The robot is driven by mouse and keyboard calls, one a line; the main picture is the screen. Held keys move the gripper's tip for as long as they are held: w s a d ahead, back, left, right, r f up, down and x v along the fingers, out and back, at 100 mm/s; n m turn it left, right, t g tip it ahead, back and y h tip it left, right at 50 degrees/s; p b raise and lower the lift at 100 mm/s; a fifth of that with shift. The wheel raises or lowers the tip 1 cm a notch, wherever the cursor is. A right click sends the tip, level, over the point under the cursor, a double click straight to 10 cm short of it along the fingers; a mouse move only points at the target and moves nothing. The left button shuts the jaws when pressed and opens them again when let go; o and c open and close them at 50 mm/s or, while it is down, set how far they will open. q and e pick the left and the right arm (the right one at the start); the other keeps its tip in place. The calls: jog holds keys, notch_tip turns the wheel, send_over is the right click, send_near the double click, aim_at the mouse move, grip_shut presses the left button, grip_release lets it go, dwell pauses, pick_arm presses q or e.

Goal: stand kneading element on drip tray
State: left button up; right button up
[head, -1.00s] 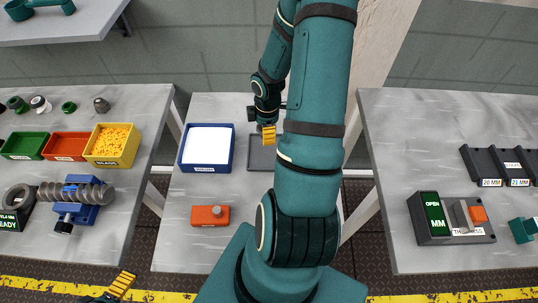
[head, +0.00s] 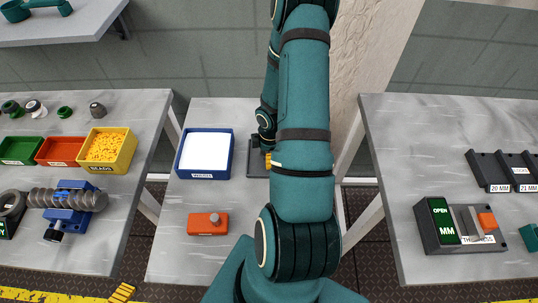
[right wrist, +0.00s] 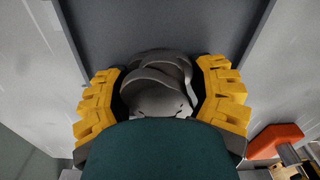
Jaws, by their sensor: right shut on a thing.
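The grey kneading element (right wrist: 158,95), with rounded stacked lobes, is between the yellow fingers of my right gripper (right wrist: 161,78), which is shut on it. Behind it in the right wrist view is the dark grey drip tray (right wrist: 160,25). I cannot tell whether the element touches the tray. In the head view the tray (head: 255,168) shows only in part, left of my right arm. That arm hides the element and most of the right gripper (head: 268,160). My left gripper (head: 122,292) shows only a yellow finger at the bottom edge; its opening cannot be told.
A blue-rimmed white tray (head: 205,155) sits close left of the drip tray. An orange block with a grey knob (head: 208,224) lies nearer on the same table. The left table holds bins and a screw on a blue stand (head: 68,198); the right table holds a gauge (head: 460,225).

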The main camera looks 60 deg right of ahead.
jog(key=shift+r, duration=0.1)
jog(key=o, duration=1.4)
jog(key=r+p, duration=0.2)
jog(key=r, duration=0.4)
jog(key=r+p, duration=0.1)
jog(key=r, duration=0.5)
jog(key=shift+s+d+p, duration=0.1)
jog(key=shift+s+p, duration=0.1)
jog(key=shift+p, duration=0.2)
